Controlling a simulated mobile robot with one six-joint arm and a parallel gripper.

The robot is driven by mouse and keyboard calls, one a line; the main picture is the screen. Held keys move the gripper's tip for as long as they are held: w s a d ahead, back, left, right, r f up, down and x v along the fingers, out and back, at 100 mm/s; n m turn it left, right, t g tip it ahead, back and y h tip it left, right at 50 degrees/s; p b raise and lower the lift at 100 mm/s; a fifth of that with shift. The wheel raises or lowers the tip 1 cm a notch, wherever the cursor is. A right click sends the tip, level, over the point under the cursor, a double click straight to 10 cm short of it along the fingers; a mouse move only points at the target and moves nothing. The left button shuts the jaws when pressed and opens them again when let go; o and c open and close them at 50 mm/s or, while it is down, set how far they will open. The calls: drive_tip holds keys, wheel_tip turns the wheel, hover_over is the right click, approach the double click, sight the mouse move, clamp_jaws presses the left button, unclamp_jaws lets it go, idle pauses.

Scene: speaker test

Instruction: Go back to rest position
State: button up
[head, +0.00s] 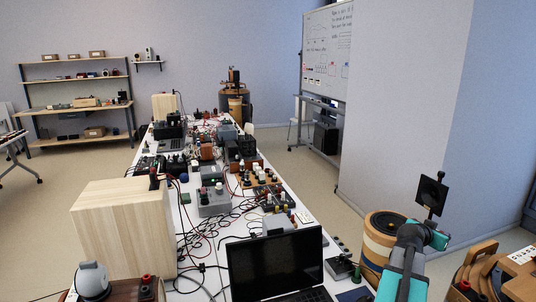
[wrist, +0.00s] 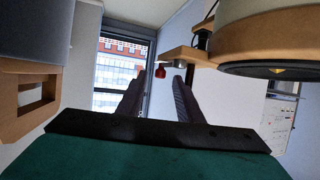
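My arm (head: 408,262), teal and grey, rises at the lower right of the head view, beside a round wood-coloured speaker with a black top (head: 386,224). A black square plate shows at the arm's upper end; my fingers cannot be made out there. In the wrist view my gripper (wrist: 159,76) has two dark fingers standing apart, with no held object visible between them. A small red part shows beyond the fingertips. A round body with a black rim (wrist: 270,68) fills the upper right of the wrist view, apart from the fingers.
A long white bench (head: 228,242) is crowded with electronics and cables. An open laptop (head: 275,263) and a large wooden box (head: 125,228) stand near its front. Wooden curved pieces (head: 492,278) lie right of my arm. A pale wall (head: 400,110) rises behind it.

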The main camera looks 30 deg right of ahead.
drive_tip(key=shift+x, duration=1.1)
